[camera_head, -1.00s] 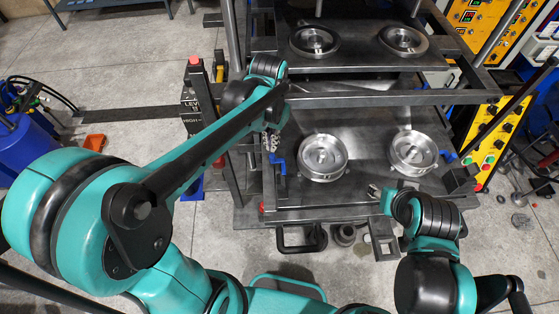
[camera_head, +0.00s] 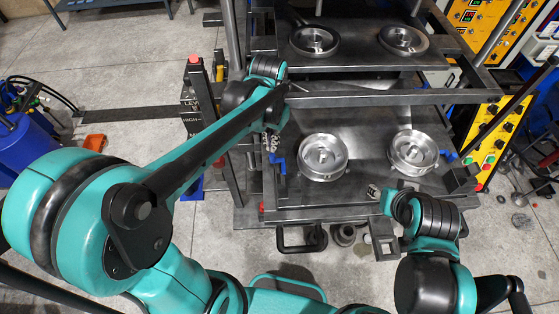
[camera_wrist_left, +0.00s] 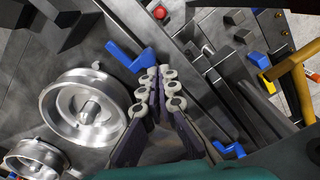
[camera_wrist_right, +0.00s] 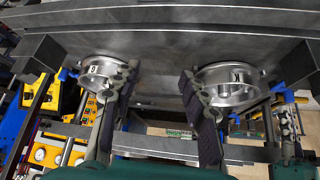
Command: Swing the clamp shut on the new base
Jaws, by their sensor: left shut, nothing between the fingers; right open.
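Two round silver metal bases stand on the lower press plate, the left one (camera_head: 323,157) and the right one (camera_head: 413,152). A blue clamp (camera_head: 278,161) sits at the plate's left edge, beside the left base; it also shows in the left wrist view (camera_wrist_left: 130,58). Another blue clamp (camera_head: 449,156) sits beside the right base. My left gripper (camera_head: 271,143) is shut and empty, close to the left clamp; in the left wrist view its fingertips (camera_wrist_left: 160,78) are just beside it. Whether they touch, I cannot tell. My right gripper (camera_wrist_right: 155,75) is open and empty, in front of the bases.
The upper press plate (camera_head: 360,58) carries two more round metal pieces. A dark crossbar (camera_head: 390,97) runs between the upper and lower levels. A red-topped post (camera_head: 194,61) stands at the left. Yellow control panels (camera_head: 487,140) stand at the right.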

